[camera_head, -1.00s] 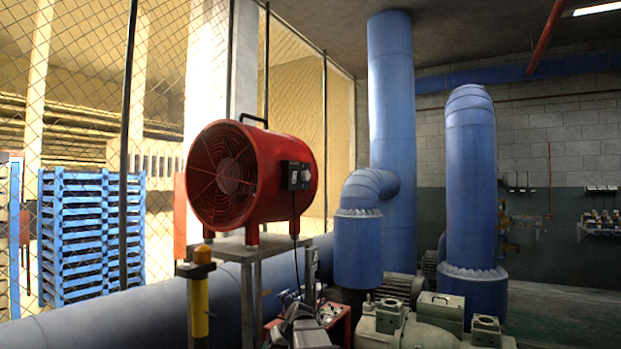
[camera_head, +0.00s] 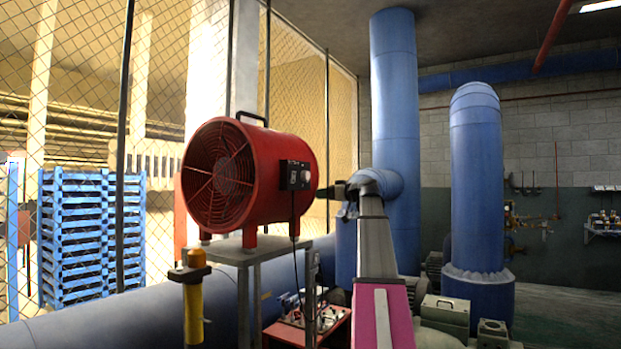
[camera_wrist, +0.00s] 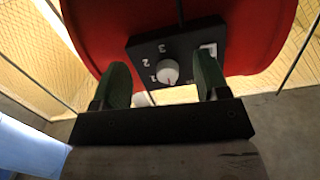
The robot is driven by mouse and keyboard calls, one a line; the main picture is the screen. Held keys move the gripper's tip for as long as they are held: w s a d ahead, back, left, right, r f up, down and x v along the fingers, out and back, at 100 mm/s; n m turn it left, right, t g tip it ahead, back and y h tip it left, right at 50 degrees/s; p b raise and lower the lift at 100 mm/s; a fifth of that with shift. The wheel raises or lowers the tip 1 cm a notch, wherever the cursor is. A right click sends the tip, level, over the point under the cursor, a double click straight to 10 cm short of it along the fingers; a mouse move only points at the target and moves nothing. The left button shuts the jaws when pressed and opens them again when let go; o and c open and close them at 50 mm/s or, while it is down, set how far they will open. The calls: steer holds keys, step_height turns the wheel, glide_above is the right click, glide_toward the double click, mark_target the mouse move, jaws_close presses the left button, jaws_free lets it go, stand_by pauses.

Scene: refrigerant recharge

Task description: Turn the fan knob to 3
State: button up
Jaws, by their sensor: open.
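The red drum fan (camera_head: 235,180) stands on a metal stand, with a black control box (camera_head: 295,175) on its right side. In the wrist view the control box (camera_wrist: 150,45) carries a round white-and-grey knob (camera_wrist: 167,72) with the numbers 1, 2 and 3 beside it. The knob's exact setting is hard to read. A pale switch (camera_wrist: 208,49) sits to the right of the knob. My gripper (camera_wrist: 162,82) is open, its two green fingers on either side of the knob and apart from it. In the head view my gripper (camera_head: 328,192) is right of the control box.
The grey metal stand (camera_head: 250,255) holds the fan. A yellow post (camera_head: 193,305) stands in front of it. A black cable (camera_head: 293,225) hangs from the control box. Large blue pipes (camera_head: 393,110) rise behind my arm. A wire fence (camera_head: 300,100) runs behind the fan.

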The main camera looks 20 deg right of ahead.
steer(key=n, duration=0.1)
glide_toward(308, 176)
steer(key=s+d+f, duration=0.1)
steer(key=shift+t+y, duration=0.4)
steer(key=x, duration=1)
steer(key=shift+w+a+r, duration=0.1)
steer(key=shift+w+a, duration=0.1)
steer(key=c, duration=0.9)
